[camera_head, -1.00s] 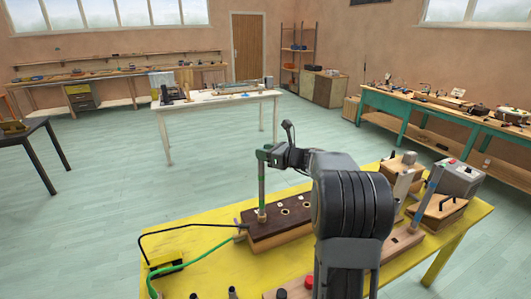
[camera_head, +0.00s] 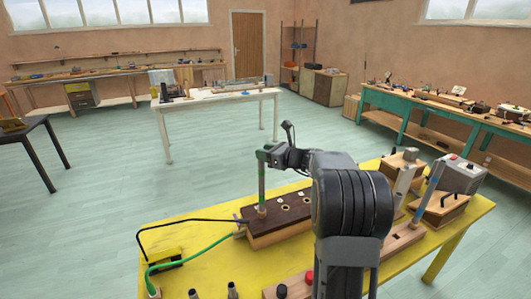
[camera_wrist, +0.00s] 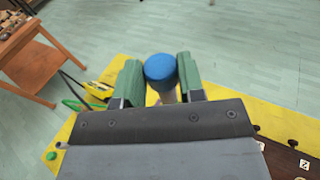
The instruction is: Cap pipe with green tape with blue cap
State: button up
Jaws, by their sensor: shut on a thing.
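My gripper (camera_head: 264,154) is shut on the blue cap, above the dark-topped wooden block (camera_head: 247,227). In the wrist view, the round blue cap (camera_wrist: 160,67) sits between the green fingers and fills the gap. A narrow pipe (camera_head: 262,186) stands upright below the fingers, its lower end at a hole of the block; it shows greenish colour. A pale piece of it shows under the cap in the wrist view (camera_wrist: 168,97). I cannot tell whether the cap is seated on the pipe, as the fingers hide the joint.
The block stands on a yellow table (camera_head: 205,266). A green cable (camera_head: 190,257) and a black rod are at its left. A red knob (camera_head: 309,278) and a black knob (camera_head: 281,291) are in front. Slanted pipes (camera_head: 406,178) and wooden boxes stand at the right.

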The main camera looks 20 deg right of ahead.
jog(key=shift+f, duration=0.45)
jog(key=o, duration=1)
jog(key=b+v, duration=0.2)
jog(key=v, duration=1.2)
jog(key=shift+f, duration=0.1)
